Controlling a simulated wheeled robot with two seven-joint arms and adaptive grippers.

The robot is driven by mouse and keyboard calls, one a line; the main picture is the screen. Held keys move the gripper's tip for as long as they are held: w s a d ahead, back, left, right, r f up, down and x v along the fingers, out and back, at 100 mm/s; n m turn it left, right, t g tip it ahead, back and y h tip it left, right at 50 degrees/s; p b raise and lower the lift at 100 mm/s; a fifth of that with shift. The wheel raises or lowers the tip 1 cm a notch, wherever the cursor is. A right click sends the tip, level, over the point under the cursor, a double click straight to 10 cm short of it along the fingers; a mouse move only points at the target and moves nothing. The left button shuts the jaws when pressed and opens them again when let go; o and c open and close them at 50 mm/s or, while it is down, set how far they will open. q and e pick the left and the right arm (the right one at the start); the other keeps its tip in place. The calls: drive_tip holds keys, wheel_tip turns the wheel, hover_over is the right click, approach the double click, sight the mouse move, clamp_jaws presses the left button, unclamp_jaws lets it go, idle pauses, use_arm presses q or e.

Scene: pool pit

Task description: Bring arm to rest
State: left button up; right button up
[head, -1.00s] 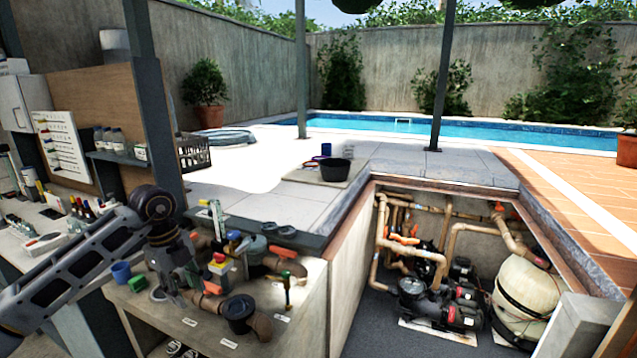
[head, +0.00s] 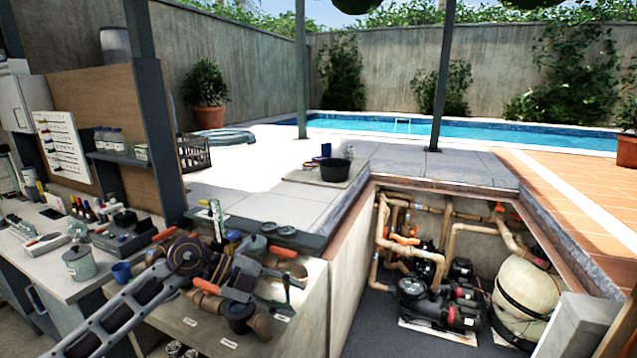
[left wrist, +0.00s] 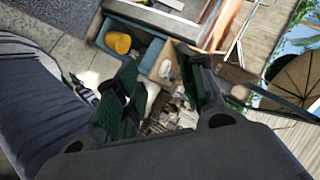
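My left arm (head: 125,310) comes in from the lower left in the head view, passing in front of the pipe-work bench. Its gripper (head: 278,290) reaches to the right over the pipe fittings and is small and partly lost among them. In the left wrist view the two dark fingers (left wrist: 165,100) stand well apart, and I see nothing held between them. I cannot tell whether the gripper touches the fittings. My right arm and gripper do not show.
A grey canister (head: 82,264) stands left of the arm. The equipment pit (head: 375,335) opens to the right. A paved deck (head: 260,205) lies behind.

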use_arm(q)
drive_tip(key=d+r+n+t+h, duration=0.45)
drive_tip(key=r+t+h, duration=0.3)
drive_tip(key=r, duration=0.25)
drive_tip(key=w+a+f+n+t+y, duration=0.2)
drive_tip(key=w+a+n+t+y, duration=0.3)
drive_tip(key=a+n+t+y, duration=0.8)
drive_tip(key=s+a+f+n+g+y, duration=0.3)
drive_tip(key=f+n+g+y, duration=0.15)
drive_tip(key=f, duration=0.45)
drive_tip(key=s+a+f+n+g+y, duration=0.3)
drive_tip(key=a+f+n, duration=0.15)
drive_tip(key=f, duration=0.55)
drive_tip(key=s+f+g+h, duration=0.1)
drive_tip(key=s+f+g, duration=0.5)
drive_tip(key=s, duration=0.4)
drive_tip(key=s+f+g, duration=0.5)
drive_tip(key=s+f, duration=0.3)
drive_tip(key=s, duration=0.3)
wheel_tip(320, 180, down, 33)
drive_tip(key=s+g, duration=0.1)
drive_tip(key=s, duration=0.1)
drive_tip(key=s+a+f+g, duration=0.1)
drive_tip(key=s+a+f, duration=0.2)
drive_tip(key=s+f, duration=1.7)
drive_tip(key=shift+s+a+m, duration=0.15)
drive_tip(key=shift+s+m, duration=0.2)
drive_tip(key=shift+s, duration=0.85)
